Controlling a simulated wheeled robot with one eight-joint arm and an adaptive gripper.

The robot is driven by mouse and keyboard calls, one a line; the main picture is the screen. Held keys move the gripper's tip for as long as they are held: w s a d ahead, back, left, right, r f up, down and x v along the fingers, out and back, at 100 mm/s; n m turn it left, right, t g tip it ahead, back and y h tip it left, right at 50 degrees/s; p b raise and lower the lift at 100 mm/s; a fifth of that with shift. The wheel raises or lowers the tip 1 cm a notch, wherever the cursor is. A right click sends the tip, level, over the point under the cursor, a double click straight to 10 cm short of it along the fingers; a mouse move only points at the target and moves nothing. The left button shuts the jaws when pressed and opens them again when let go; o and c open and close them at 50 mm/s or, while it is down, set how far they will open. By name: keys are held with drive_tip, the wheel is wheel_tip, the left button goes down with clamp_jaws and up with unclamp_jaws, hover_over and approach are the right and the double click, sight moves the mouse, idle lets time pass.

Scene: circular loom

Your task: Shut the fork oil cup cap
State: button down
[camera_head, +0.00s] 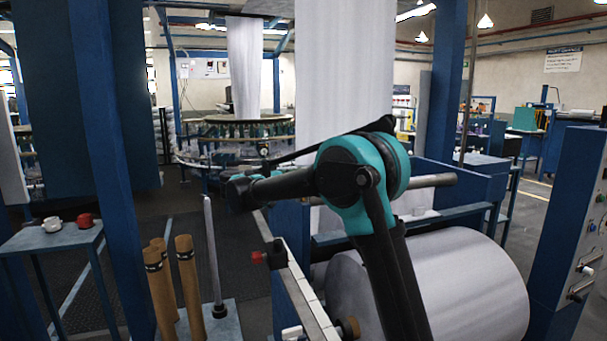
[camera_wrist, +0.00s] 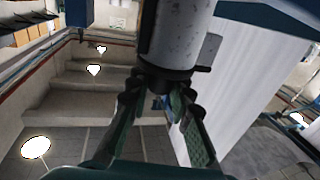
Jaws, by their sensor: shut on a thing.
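In the wrist view my gripper (camera_wrist: 158,98) has its two dark green fingers on either side of a dark, cap-like part (camera_wrist: 166,78). This part is at the end of a scuffed pale grey cylinder (camera_wrist: 178,35) that enters from the top of the picture. The fingertips are closed against the dark part. I cannot tell for sure whether it is the fork oil cup cap, or whether it is shut. In the head view my arm reaches left past the fabric roll, and the fingers cannot be made out there.
A large fabric roll (camera_head: 460,280) lies at the lower right, beside a blue control post (camera_head: 575,235). A red knob (camera_head: 268,256) sits on the machine's side rail. Brown tubes (camera_head: 188,285) stand at lower left, near a small table (camera_head: 50,243) with cups. The circular loom (camera_head: 235,135) stands behind.

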drive_tip(key=shift+a, duration=0.1)
drive_tip(key=c, duration=1.3)
unclamp_jaws()
drive_tip(key=shift+c, duration=0.2)
drive_tip(key=shift+s, duration=0.1)
drive_tip(key=v, duration=1.2)
